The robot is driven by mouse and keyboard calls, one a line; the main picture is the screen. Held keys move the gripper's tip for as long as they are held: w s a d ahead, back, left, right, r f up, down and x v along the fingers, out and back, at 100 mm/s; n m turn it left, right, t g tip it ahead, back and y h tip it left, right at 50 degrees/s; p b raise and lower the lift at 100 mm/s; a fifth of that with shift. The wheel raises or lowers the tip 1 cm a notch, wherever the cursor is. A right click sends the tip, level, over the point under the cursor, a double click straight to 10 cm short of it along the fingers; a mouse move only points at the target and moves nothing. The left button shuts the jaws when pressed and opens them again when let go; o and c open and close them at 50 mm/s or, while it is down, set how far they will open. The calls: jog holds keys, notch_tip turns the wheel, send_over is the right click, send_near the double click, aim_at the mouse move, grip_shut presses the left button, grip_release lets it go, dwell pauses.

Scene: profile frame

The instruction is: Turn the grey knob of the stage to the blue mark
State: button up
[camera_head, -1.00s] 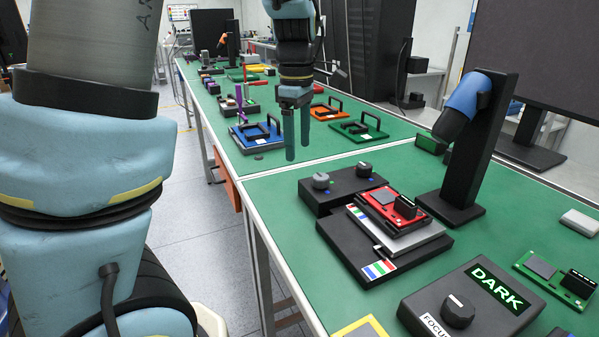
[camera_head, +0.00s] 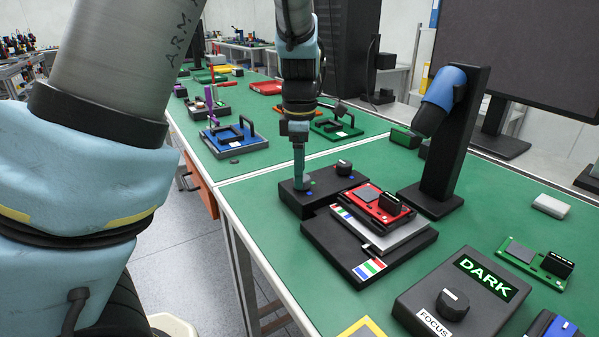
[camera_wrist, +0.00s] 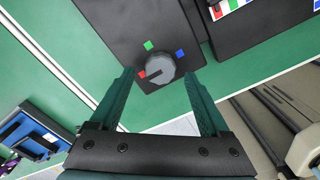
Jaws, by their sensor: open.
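The grey knob (camera_wrist: 154,73) sits on the stage's black control box (camera_wrist: 115,25). Its dark pointer line points toward the red mark (camera_wrist: 142,75). The green mark (camera_wrist: 149,46) and the blue mark (camera_wrist: 180,53) are on the box beyond the knob. My gripper (camera_wrist: 160,77) is open, with one finger on each side of the knob in the wrist view; I cannot tell whether either finger touches it. In the head view my gripper (camera_head: 300,184) points down at the left end of the box (camera_head: 322,194), and its fingers partly hide the knob.
A second, dark knob (camera_head: 344,167) is on the right of the box. The stage platform with a red board (camera_head: 375,203) is in front. A black stand with a blue-topped device (camera_head: 440,140) rises to the right. The focus box (camera_head: 460,300) is nearer.

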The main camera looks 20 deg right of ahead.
jog(key=shift+f, duration=0.7)
grip_shut()
